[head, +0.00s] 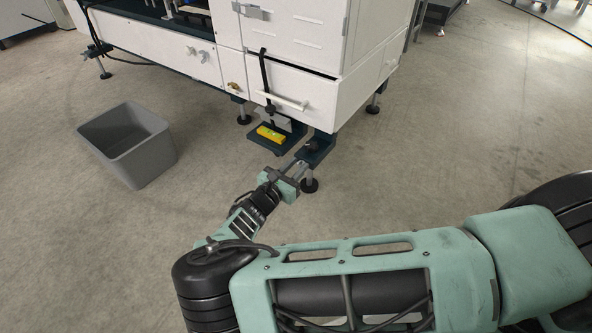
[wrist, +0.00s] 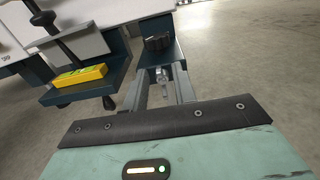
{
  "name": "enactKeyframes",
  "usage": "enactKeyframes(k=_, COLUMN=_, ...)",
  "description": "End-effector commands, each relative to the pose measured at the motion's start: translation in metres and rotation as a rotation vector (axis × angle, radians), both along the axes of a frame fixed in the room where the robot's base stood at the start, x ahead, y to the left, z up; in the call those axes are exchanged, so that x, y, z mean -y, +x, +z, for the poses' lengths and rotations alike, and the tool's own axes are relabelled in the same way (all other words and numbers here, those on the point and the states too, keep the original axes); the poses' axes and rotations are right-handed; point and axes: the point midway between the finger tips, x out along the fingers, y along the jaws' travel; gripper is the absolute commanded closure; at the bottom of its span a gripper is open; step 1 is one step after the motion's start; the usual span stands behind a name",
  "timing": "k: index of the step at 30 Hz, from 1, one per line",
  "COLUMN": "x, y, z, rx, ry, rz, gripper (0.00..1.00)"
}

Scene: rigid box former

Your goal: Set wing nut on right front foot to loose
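The right front foot (head: 309,185) has a dark round pad on the floor and a metal stem under a dark bracket (head: 316,150) at the machine's corner. In the wrist view a small metal part (wrist: 162,78), perhaps the wing nut on the stem, shows below the bracket (wrist: 168,55). My gripper (head: 301,168) is at the foot, below the bracket. In the wrist view its two fingers (wrist: 162,88) are apart, with the metal part between or just beyond their tips. Gaps show at its sides; contact cannot be told. The nut's setting is too small to read.
A dark shelf (head: 277,143) with a yellow spirit level (head: 270,134) is close left of my gripper. The white machine (head: 290,55) stands above. A grey bin (head: 128,145) is at left; the floor at right is clear.

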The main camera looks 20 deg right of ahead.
Motion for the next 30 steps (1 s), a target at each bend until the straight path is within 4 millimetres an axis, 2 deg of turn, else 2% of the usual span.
enactKeyframes(k=7, x=0.0010, y=0.0007, z=0.0006, rx=0.000, ry=0.000, rz=0.000, gripper=0.73)
enactKeyframes(k=8, x=0.0010, y=0.0007, z=0.0006, rx=0.000, ry=0.000, rz=0.000, gripper=0.76)
enactKeyframes(k=10, x=0.0009, y=0.0006, z=0.0005, rx=0.000, ry=0.000, rz=0.000, gripper=0.95)
enactKeyframes(k=11, x=0.0009, y=0.0006, z=0.0005, rx=0.000, ry=0.000, rz=0.000, gripper=1.00)
enactKeyframes(k=22, x=0.0008, y=0.0012, z=0.0016, rx=-0.028, ry=-0.019, rz=-0.001, gripper=1.00)
enactKeyframes(k=30, x=-0.0003, y=0.0024, z=0.0028, rx=-0.157, ry=-0.111, rz=-0.002, gripper=1.00)
